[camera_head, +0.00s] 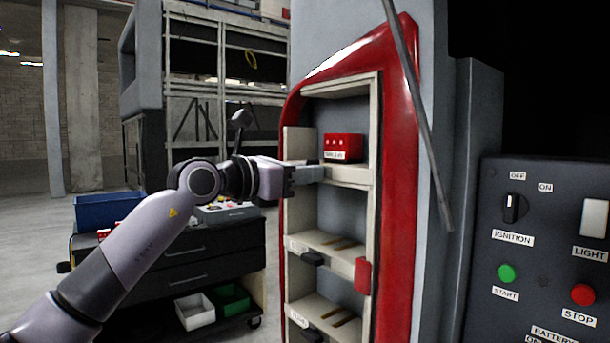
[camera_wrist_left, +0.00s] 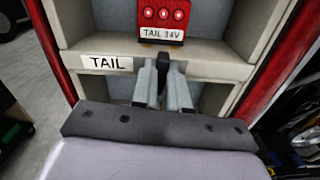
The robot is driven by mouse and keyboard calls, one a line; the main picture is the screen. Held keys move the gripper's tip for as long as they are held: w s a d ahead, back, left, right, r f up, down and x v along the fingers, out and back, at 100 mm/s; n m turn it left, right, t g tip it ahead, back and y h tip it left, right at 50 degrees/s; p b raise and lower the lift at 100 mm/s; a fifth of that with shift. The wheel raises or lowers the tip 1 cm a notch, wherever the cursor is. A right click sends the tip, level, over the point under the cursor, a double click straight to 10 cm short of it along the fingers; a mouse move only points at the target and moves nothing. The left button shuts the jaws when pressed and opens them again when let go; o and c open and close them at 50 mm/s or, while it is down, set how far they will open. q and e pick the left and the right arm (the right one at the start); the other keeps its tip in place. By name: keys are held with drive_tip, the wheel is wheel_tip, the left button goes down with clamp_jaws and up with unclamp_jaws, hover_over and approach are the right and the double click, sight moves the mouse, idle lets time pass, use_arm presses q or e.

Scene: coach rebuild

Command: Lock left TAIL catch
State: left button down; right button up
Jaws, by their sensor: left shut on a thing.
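The red TAIL 24V module (camera_head: 343,142) sits on the top shelf of the red-framed cabinet; it also shows in the left wrist view (camera_wrist_left: 162,14). Below it, the shelf edge carries a TAIL label (camera_wrist_left: 107,63). My left gripper (camera_head: 318,173) reaches in from the left to this shelf edge. In the left wrist view its fingers (camera_wrist_left: 163,85) are closed around the small black TAIL catch (camera_wrist_left: 162,66), just right of the label and under the module. The fingers hide much of the catch, so I cannot tell its exact position. My right gripper is not in view.
Two lower shelves have similar black catches (camera_head: 312,258). A red block (camera_head: 362,275) is on the cabinet's right post. A grey bar (camera_head: 420,115) slants before the cabinet. A switch panel (camera_head: 545,240) stands right; a drawer cart (camera_head: 190,255) stands left behind my arm.

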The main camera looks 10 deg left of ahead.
use_arm(q)
drive_tip(key=shift+n, duration=0.6)
drive_tip(key=c, duration=1.1)
unclamp_jaws()
drive_tip(key=shift+c, duration=0.2)
drive_tip(key=b+v, duration=0.2)
drive_tip(key=v, duration=0.5)
drive_tip(key=shift+b, duration=0.3)
drive_tip(key=shift+a, duration=0.1)
